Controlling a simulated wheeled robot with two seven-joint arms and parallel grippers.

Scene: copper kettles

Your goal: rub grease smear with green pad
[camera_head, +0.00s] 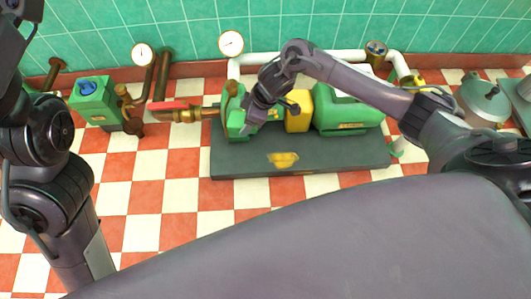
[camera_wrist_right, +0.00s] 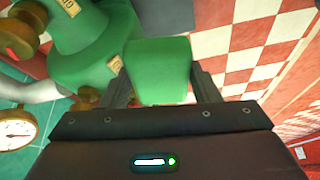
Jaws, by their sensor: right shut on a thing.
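The green pad (camera_wrist_right: 160,70) is held between the two fingers of my right gripper (camera_wrist_right: 163,88) in the right wrist view. In the head view my right gripper (camera_head: 254,120) is over the left end of the green pump, where pad and pump are hard to tell apart. A yellow patch that looks like the grease smear (camera_head: 283,159) lies on the front of the dark base plate (camera_head: 330,160), to the right of and nearer than my right gripper. My left arm shows at the left edge, but its gripper is out of view.
The green pump and motor (camera_head: 345,112) stand on the plate, with a yellow coupling (camera_head: 298,110) between them. A pipe with a red lever (camera_head: 172,106) joins at the left. A green box (camera_head: 94,103) stands further left, and a kettle-like vessel (camera_head: 482,98) at the right.

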